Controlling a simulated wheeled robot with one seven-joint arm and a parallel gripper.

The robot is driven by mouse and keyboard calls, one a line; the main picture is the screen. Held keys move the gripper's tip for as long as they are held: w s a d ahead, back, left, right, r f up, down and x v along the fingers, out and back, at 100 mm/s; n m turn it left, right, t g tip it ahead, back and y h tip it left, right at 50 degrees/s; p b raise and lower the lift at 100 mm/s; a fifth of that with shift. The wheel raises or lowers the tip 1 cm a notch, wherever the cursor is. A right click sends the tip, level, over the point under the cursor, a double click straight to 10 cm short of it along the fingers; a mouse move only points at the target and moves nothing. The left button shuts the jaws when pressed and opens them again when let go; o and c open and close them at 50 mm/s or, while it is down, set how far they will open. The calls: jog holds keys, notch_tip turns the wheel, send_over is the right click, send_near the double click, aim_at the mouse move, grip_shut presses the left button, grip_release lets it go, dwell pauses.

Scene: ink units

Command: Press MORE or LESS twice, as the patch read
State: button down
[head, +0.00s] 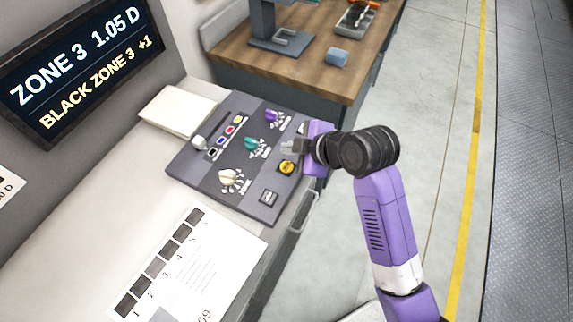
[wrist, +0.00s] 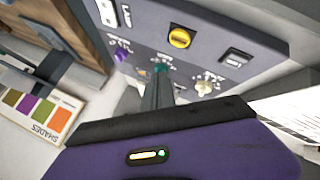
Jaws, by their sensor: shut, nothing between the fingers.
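The control panel (head: 205,170) lies on the bench with a white knob (head: 230,179), a teal knob (head: 251,143) and a purple knob (head: 273,116). A yellow round control (head: 287,167) and a dark key with a pale label (head: 269,197) sit along its right side; the same key shows in the wrist view (wrist: 237,57). Another key (head: 302,128) is partly hidden by my gripper. I cannot read which is MORE or LESS. My gripper (head: 289,148) is shut and empty over the panel's right side, beside the yellow control. The display (head: 85,70) reads "ZONE 3 1.05 D" and "BLACK ZONE 3 +1".
A printed sheet with several numbered grey patches (head: 235,245) lies in front of the panel. A pale block (head: 178,107) lies behind it. A wooden table (head: 240,52) with a stand and a blue-grey cylinder (head: 337,57) is beyond. The floor at right is clear.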

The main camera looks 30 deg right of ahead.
jog(key=shift+f, duration=0.1)
dwell(0.7)
jog(key=s+f+m+b, duration=0.1)
jog(key=s+f, duration=0.2)
jog(key=s+f+m+t, duration=0.1)
jog(key=s+f+m, duration=0.1)
jog(key=s+f, duration=0.1)
jog(key=shift+s+a+h+b, duration=0.15)
jog(key=shift+a+h+b, duration=0.05)
jog(key=shift+h+b, duration=0.2)
jog(key=s+f+m+t+h+b, duration=0.25)
jog(key=s+m, duration=0.25)
jog(key=s, duration=0.6)
jog(key=s+r+m+t+b, duration=0.1)
jog(key=s+r+m, duration=0.1)
jog(key=s, duration=0.6)
jog(key=s+r+m+t+b, duration=0.1)
jog(key=s+r+m+b, duration=0.1)
jog(key=s+r, duration=0.3)
jog(key=s, duration=0.3)
jog(key=shift+s+r+m+t, duration=0.2)
jog(key=shift+m+t, duration=0.1)
jog(key=shift+t, duration=0.05)
jog(key=shift+a+y, duration=0.1)
jog(key=shift+y, duration=0.15)
